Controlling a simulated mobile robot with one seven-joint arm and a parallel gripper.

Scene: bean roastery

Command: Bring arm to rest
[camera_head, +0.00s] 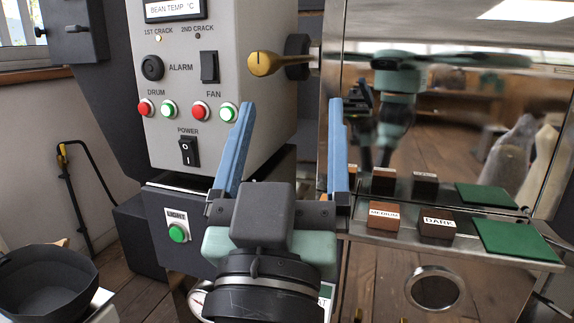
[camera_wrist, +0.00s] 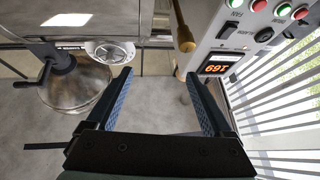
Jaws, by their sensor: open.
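My gripper (camera_head: 288,145) is raised in front of the roaster's control panel (camera_head: 205,75) and the shiny metal panel beside it. Its two blue fingers stand wide apart with nothing between them. In the wrist view my gripper (camera_wrist: 165,105) is also open and empty. A brass-coloured lever knob (camera_head: 265,63) sits beyond the fingers in the head view, and a brass-coloured handle (camera_wrist: 183,38) shows beyond them in the wrist view. I cannot tell the exact distance, but no contact shows.
A metal shelf (camera_head: 385,232) holds the MEDIUM block (camera_head: 384,215), the DARK block (camera_head: 437,225) and a green pad (camera_head: 508,238). A dark bowl (camera_head: 45,285) is at lower left. A shiny hopper (camera_wrist: 78,85) shows in the wrist view. The metal panel (camera_head: 440,110) mirrors my arm.

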